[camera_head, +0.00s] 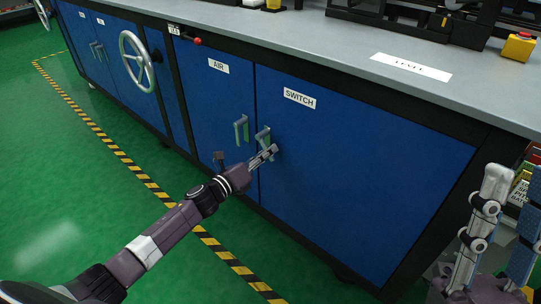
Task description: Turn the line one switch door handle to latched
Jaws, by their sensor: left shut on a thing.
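The blue switch door (370,175) carries a white SWITCH label and appears closed. Its grey handle (262,134) is at the door's left edge, partly hidden by my gripper; its exact turn angle is hard to tell. My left gripper (268,151) reaches in from the left and is shut on the handle's lower part. My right gripper (507,220) is at the lower right, away from the door, with its fingers spread apart and nothing visible between them.
The AIR door (215,95) with its own grey handle (241,130) is just left. A handwheel (137,62) and a red-knobbed lever (192,40) are farther left. The grey worktop (350,60) overhangs the doors. Green floor (75,190) with a striped line is clear.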

